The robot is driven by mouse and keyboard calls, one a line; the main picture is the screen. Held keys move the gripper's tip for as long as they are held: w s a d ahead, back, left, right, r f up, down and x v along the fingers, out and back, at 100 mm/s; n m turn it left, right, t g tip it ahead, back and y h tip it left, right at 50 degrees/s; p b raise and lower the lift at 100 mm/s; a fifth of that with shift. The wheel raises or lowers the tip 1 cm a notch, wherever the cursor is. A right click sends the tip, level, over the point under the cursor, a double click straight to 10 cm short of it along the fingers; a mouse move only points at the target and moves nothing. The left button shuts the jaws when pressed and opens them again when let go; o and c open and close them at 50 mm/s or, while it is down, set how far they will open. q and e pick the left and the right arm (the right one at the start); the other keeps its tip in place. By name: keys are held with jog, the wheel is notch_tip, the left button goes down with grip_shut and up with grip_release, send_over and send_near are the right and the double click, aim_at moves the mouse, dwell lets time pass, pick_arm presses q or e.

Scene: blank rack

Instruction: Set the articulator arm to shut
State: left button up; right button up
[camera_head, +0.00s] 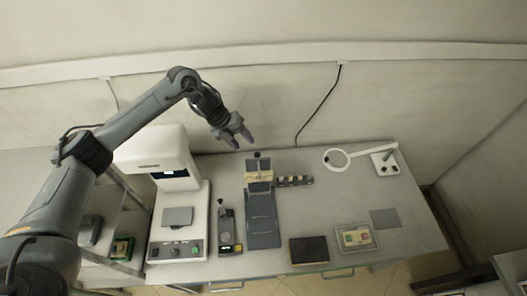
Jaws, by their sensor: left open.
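What looks like the articulator (258,163) stands toward the back of the bench, left of centre. It has a grey upright part with a dark round knob at the top and cream-coloured pieces below. Its arm appears raised, but it is too small to tell the exact angle. My left gripper (241,141) is open and empty, above and slightly left of the articulator's top, near the back wall. It appears apart from the articulator. My right gripper is not in view.
A magnifier lamp (384,162), dark box (309,251) and tray (343,230) are right.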

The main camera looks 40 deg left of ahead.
aim_at(256, 154)
pick_arm(q)
jog(key=x, duration=0.3)
jog(key=p+x, duration=0.1)
jog(key=x, duration=0.2)
jog(key=a+p+x, duration=0.1)
jog(key=x, duration=0.2)
jog(key=shift+w+d+f, duration=0.1)
jog(key=shift+w+f, duration=0.1)
jog(key=shift+w, duration=0.2)
grip_shut()
